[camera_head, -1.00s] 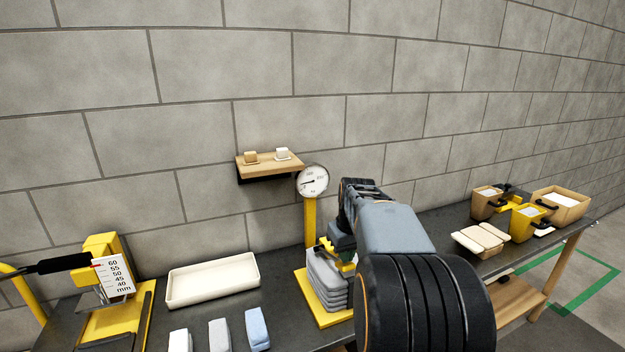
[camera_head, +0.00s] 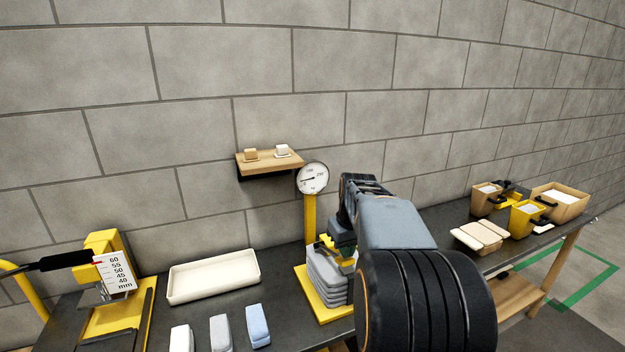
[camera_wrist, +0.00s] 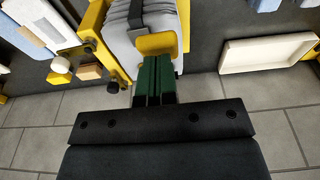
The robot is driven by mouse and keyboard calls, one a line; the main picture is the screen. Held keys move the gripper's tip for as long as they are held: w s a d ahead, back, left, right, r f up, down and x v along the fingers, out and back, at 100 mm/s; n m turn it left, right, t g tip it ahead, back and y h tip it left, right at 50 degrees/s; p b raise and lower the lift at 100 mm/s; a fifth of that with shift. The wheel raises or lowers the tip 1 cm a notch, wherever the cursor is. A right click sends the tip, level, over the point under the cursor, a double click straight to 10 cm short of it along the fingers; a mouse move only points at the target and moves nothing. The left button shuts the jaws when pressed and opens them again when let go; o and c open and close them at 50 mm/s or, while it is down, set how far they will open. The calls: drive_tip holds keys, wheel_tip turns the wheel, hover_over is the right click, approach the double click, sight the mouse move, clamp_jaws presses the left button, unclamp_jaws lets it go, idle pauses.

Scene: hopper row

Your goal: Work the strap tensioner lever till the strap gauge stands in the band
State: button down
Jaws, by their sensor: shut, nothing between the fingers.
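The strap tensioner stands mid-bench: a yellow base (camera_head: 322,312) bears a stack of grey bags (camera_head: 325,281), with a dark strap (camera_wrist: 138,14) over it in the wrist view. The round strap gauge (camera_head: 312,178) tops its yellow post; its dark needle points left, slightly downward. The band is too small to make out. A yellow piece (camera_wrist: 157,43), seemingly the lever, lies across the front of the stack. My gripper (camera_wrist: 154,62) is shut and empty, its green fingertips right at that piece; I cannot tell whether they touch. My arm hides part of the stack in the head view.
A cream tray (camera_head: 213,278) and several small blocks (camera_head: 221,335) lie left of the tensioner. A yellow press with a millimetre scale (camera_head: 116,271) stands far left. Bins (camera_head: 559,201) stand far right. A small wooden shelf (camera_head: 269,166) hangs on the wall behind.

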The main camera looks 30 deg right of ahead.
sight(349, 261)
drive_tip(key=shift+s+a+f+b, duration=0.1)
drive_tip(key=shift+s+f+b, duration=0.3)
drive_tip(key=shift+f+b, duration=0.25)
drive_tip(key=shift+s+f+b, duration=0.35)
drive_tip(key=shift+f+b, duration=0.05)
drive_tip(key=shift+f, duration=0.45)
drive_tip(key=shift+f+b, duration=1.2)
drive_tip(key=shift+f, duration=0.4)
drive_tip(key=shift+w+r+p, duration=0.25)
drive_tip(key=shift+r+p, duration=0.75)
drive_tip(key=shift+p, duration=0.1)
drive_tip(key=shift+r, duration=0.15)
